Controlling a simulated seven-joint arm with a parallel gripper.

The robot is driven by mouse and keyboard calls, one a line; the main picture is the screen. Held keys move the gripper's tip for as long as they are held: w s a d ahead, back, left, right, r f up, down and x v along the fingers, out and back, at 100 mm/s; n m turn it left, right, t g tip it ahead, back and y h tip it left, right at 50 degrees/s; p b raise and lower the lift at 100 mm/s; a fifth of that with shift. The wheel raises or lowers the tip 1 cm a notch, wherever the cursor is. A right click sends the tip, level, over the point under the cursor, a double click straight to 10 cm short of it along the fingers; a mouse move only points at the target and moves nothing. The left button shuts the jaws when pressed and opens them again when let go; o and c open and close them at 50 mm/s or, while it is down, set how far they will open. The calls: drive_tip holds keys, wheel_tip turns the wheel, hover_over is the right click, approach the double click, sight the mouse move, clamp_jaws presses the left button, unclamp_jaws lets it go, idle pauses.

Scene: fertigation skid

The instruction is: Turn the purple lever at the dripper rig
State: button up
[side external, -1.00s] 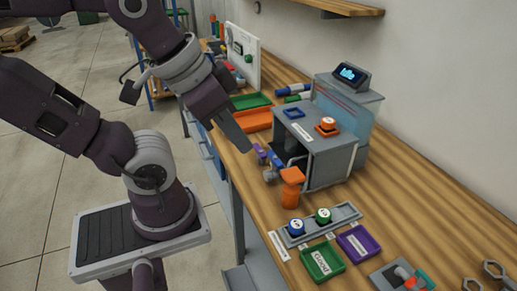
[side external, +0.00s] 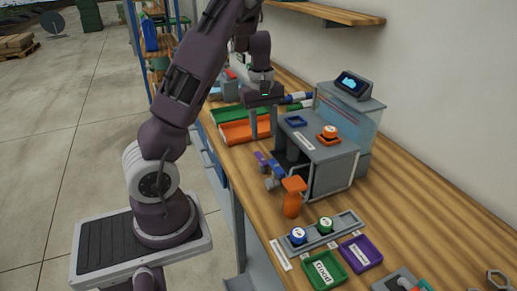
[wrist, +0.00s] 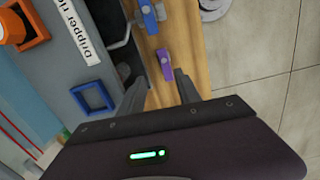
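The dripper rig is a grey box (side external: 332,165) with a label, seen also in the wrist view (wrist: 60,65). A small purple lever (side external: 262,159) sticks out at its front side, and it shows in the wrist view (wrist: 166,64). A blue lever (side external: 274,169) sits beside it, also in the wrist view (wrist: 149,18). My gripper (side external: 263,136) points down above and behind the purple lever in the side view. In the wrist view my gripper (wrist: 160,77) has its fingers apart, with the purple lever showing just beyond the gap. I see no contact.
An orange spray bottle (side external: 292,198) stands close in front of the levers. Orange (side external: 245,131) and green (side external: 226,114) trays lie behind my gripper. A green tray (side external: 323,270) lies nearer.

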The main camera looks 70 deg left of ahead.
sight(258, 154)
drive_tip(key=a+f, duration=0.2)
drive_tip(key=shift+s+a+f+n, duration=0.1)
drive_tip(key=shift+s+a+n, duration=0.2)
drive_tip(key=shift+a+n, duration=0.1)
wheel_tip(258, 154, down, 6)
drive_tip(key=shift+d+f, duration=0.1)
drive_tip(key=shift+f, duration=0.1)
drive_tip(key=shift+c, duration=0.4)
clamp_jaws()
